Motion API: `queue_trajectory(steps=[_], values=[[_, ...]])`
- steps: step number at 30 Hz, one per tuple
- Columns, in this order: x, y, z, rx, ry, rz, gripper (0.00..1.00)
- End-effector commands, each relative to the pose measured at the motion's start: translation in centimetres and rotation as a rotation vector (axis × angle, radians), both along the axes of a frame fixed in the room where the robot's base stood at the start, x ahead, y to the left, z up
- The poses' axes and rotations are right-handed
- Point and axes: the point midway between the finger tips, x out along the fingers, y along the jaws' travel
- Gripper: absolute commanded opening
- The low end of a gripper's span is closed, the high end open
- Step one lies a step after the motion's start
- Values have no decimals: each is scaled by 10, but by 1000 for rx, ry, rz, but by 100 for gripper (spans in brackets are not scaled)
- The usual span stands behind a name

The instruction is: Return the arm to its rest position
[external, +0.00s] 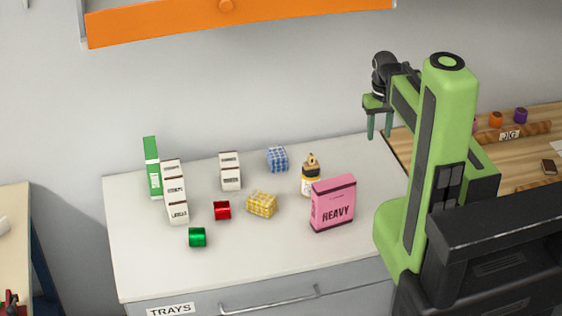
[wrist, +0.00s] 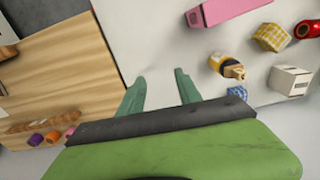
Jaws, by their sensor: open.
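My gripper (external: 379,124) hangs at the end of my green arm, above the back right part of the white counter, near where the wooden worktop begins. It also shows in the wrist view (wrist: 161,90), with its two green fingers apart and nothing between them. The fingers point down in the external view and are clear of the objects. My arm is bent in front of my green column.
On the white counter (external: 290,265) stand a pink HEAVY box (external: 333,203), a glue bottle (external: 310,180), blue (external: 277,159) and yellow (external: 262,204) checked blocks, red (external: 222,211) and green (external: 197,237) cylinders, and several white boxes (external: 230,171). An orange-fronted cabinet (external: 180,20) hangs above.

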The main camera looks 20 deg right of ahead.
Motion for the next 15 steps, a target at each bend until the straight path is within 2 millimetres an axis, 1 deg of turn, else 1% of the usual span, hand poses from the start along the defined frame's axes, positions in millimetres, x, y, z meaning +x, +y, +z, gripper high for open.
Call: queue_trajectory(steps=[3, 9, 10, 11, 13, 14, 15], values=[[-2, -3, 0, 0, 0, 38, 41], [-1, -3, 0, 0, 0, 38, 41], [-1, -3, -3, 0, 0, 37, 41], [-1, -3, -7, 0, 0, 37, 41], [-1, -3, -22, 0, 0, 37, 41], [-1, -3, -31, 0, 0, 37, 41], [-1, -3, -45, 0, 0, 36, 41]])
